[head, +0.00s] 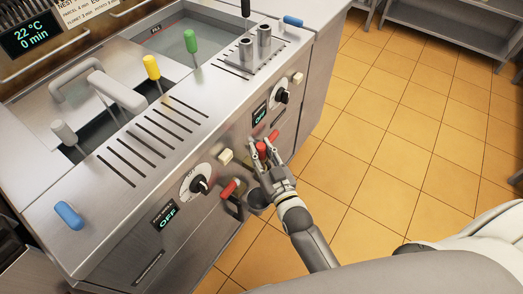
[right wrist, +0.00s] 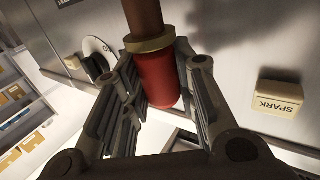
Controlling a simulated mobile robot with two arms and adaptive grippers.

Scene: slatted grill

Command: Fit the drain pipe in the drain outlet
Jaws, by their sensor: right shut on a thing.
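My right gripper (head: 264,149) is at the front panel of the steel cooking unit, right of its middle. It is shut on a red cylinder (right wrist: 158,82), whose sides lie between the fingers in the right wrist view. A brass-coloured collar (right wrist: 150,44) and a brown rod (right wrist: 144,18) continue from the red cylinder toward the panel side. I cannot tell whether this piece is the drain pipe. The drain outlet is not clearly identifiable. A second red handle (head: 230,188) sits lower left on the front. My left gripper is not in view.
The unit's top (head: 160,130) has slots, coloured knobs and a plate with two upright metal tubes (head: 264,36). Dials (head: 197,184) and a cream SPARK button (right wrist: 278,98) stand out from the front. The tiled floor (head: 400,130) to the right is clear.

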